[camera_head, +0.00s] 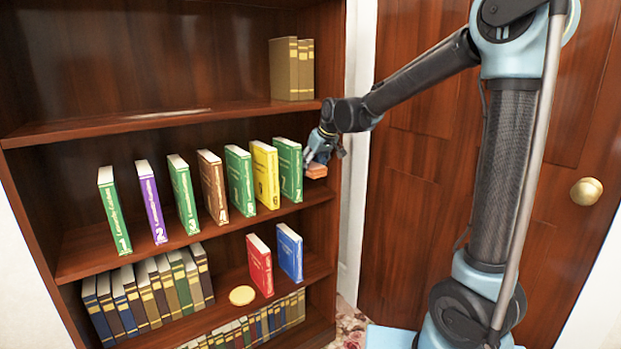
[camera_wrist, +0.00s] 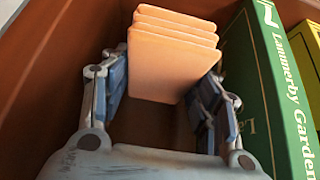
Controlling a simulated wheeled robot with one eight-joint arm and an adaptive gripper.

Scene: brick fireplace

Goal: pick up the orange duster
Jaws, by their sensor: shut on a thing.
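The orange duster (camera_head: 316,171) is at the right end of the middle shelf (camera_head: 85,262), to the right of the green book numbered 7 (camera_head: 289,168). In the wrist view the duster (camera_wrist: 172,62) looks like several flat orange layers with rounded corners. My gripper (camera_head: 319,157) reaches in from the right, and its fingers (camera_wrist: 160,92) lie on either side of the duster, shut on it. The gripper hides part of the duster in the head view. I cannot tell whether the duster touches the shelf.
The green book (camera_wrist: 262,90) stands close beside my right finger. Several numbered books, including a yellow one (camera_head: 265,175), stand leftward. Below are a red book (camera_head: 259,265), a blue book (camera_head: 289,252) and a yellow disc (camera_head: 242,295). A door (camera_head: 412,215) is at right.

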